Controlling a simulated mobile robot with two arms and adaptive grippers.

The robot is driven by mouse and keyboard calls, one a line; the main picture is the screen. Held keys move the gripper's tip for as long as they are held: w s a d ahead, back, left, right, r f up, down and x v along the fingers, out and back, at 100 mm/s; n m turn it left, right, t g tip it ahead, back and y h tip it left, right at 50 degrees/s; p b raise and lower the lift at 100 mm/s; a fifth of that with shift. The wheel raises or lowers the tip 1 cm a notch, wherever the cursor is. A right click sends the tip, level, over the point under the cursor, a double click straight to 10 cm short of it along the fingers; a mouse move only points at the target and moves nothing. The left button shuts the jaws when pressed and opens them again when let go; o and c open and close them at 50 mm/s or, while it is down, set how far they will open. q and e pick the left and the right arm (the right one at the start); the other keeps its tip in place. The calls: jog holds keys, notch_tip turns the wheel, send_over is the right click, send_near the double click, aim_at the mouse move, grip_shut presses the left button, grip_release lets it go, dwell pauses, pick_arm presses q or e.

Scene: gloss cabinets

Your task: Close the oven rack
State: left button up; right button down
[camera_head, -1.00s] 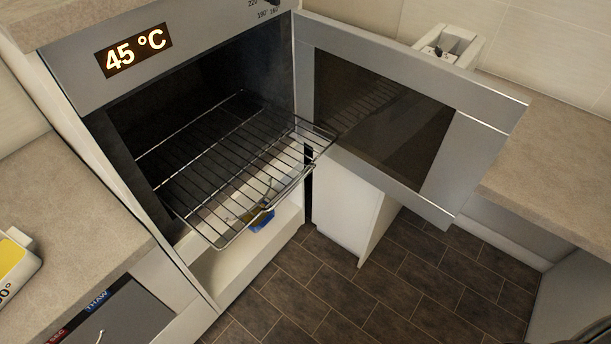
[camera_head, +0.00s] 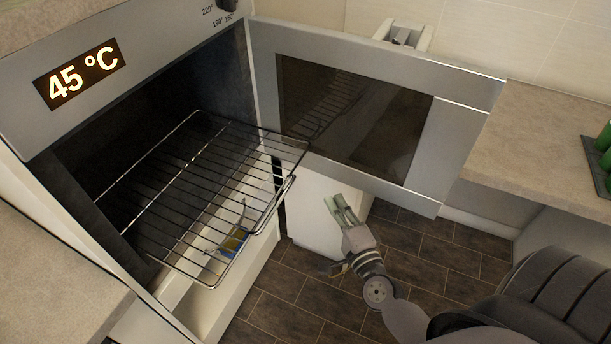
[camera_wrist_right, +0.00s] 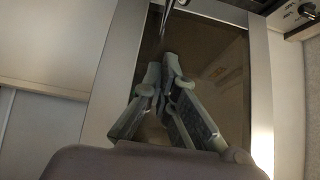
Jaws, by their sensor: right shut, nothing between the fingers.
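The oven door (camera_head: 375,110) is swung wide open to the right. My right gripper (camera_head: 340,203) is shut and empty, to the right of the rack's front edge and apart from it in the head view. In the right wrist view my gripper fingers (camera_wrist_right: 172,62) are together in front of the dark door glass (camera_wrist_right: 215,65). A thin metal bar shows just beyond the fingertips at the top. My left gripper is out of view.
A white lower compartment (camera_head: 255,262) below the oven holds a small blue and yellow item (camera_head: 235,243). Counters lie on the left (camera_head: 50,265) and right (camera_head: 540,140). Dark tiled floor (camera_head: 300,300) is open in front.

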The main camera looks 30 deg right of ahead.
jog(key=w+a+p, duration=0.1)
jog(key=w+p, duration=0.1)
jog(key=w, duration=0.9)
jog(key=shift+a, duration=0.25)
jog(key=shift+a, duration=0.1)
